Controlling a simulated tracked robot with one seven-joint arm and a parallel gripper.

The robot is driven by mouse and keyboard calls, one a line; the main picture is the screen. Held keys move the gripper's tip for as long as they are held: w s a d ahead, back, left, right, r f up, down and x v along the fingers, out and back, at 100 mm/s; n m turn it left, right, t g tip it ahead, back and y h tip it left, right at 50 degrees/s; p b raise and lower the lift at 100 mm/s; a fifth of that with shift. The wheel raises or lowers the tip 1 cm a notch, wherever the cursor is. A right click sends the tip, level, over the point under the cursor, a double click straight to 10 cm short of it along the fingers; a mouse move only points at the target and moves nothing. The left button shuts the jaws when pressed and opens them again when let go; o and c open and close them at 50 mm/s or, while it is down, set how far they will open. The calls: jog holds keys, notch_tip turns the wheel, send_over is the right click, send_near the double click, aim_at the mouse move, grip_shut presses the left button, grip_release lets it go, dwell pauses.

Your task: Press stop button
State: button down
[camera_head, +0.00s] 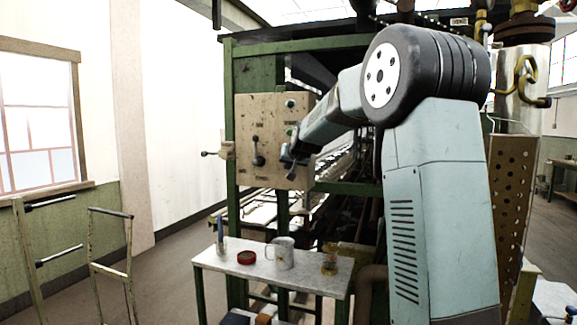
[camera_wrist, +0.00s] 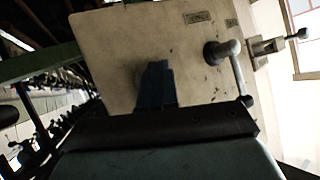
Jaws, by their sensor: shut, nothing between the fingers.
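The control panel (camera_head: 247,125) is a worn, cream-coloured plate on a green frame. It shows close up in the wrist view (camera_wrist: 120,40). My gripper (camera_head: 288,161) is shut and empty in front of the panel's lower right. Its dark fingers (camera_wrist: 155,85) hide part of the panel. I cannot make out a stop button or any contact.
A side handle (camera_head: 211,153) juts left from the panel. Machinery runs behind my arm. Floor at left is partly clear.

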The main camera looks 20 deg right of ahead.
jog(key=shift+s+a, duration=0.3)
jog(key=shift+s, duration=0.2)
jog(key=s+a, duration=0.1)
jog(key=s, duration=0.1)
jog(key=s+a, duration=0.2)
dwell(0.5)
dwell(0.5)
jog(key=s+f+g, duration=0.2)
jog(key=s+f, duration=0.1)
jog(key=s, duration=1.2)
jog(key=s+f+n+g, duration=0.1)
jog(key=s+f, duration=0.3)
jog(key=s, duration=1.2)
jog(key=s+f+n+g, duration=0.1)
jog(key=s+f+g, duration=0.2)
jog(key=s, duration=1.2)
jog(key=shift+s+f+g, duration=0.3)
jog(key=shift+f+g, duration=0.1)
jog(key=shift+f, duration=0.35)
